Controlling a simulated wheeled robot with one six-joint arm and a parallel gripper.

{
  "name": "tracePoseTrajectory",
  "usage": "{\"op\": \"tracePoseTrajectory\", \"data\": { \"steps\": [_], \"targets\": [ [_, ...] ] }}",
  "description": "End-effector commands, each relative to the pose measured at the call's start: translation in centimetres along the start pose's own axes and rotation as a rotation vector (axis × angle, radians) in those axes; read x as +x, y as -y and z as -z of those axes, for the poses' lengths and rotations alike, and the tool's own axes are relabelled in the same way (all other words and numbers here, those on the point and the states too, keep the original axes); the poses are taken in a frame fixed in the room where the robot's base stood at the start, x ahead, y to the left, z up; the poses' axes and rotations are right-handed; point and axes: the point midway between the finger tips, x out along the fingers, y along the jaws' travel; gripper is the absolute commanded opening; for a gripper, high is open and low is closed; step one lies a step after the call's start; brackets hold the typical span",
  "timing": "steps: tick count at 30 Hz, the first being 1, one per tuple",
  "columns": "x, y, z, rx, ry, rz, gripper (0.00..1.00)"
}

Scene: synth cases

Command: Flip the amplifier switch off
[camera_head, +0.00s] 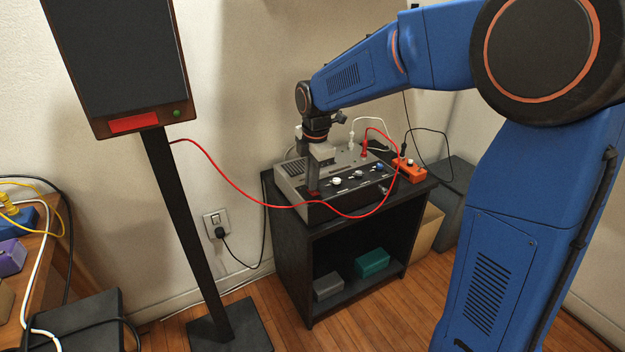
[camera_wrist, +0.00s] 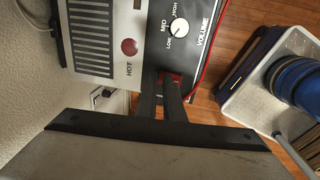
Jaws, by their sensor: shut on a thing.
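The grey and black amplifier (camera_head: 291,185) stands on top of a black cabinet. Its control panel with knobs and white lettering also shows in the wrist view (camera_wrist: 150,42). The red amplifier switch (camera_wrist: 174,78) sits at the panel's near edge, partly hidden by my fingers. In the head view it is a small red patch at the amplifier's left front corner. My gripper (camera_wrist: 163,82) points down at that corner with its fingers shut on the red switch. I cannot tell which way the switch is tilted.
A red cable (camera_head: 256,199) hangs from the speaker (camera_head: 117,60) across the amplifier's front. An orange box (camera_head: 409,171) sits right of the amplifier on the cabinet (camera_head: 289,240). A wall outlet (camera_head: 216,222) is behind. Open floor lies before the cabinet.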

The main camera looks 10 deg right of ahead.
Motion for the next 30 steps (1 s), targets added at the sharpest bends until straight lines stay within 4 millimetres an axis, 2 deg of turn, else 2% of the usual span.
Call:
{"op": "tracePoseTrajectory", "data": {
  "steps": [1,3,18,30],
  "targets": [
    [1.0,0.3,0.0,0.000,-0.001,0.016,0.00],
    [1.1,0.4,0.0,0.000,-0.001,0.018,0.00],
    [0.7,2.0,0.0,0.000,-0.002,0.023,0.00],
    [0.3,2.0,0.2,0.000,-0.001,0.025,0.00]
  ]
}}
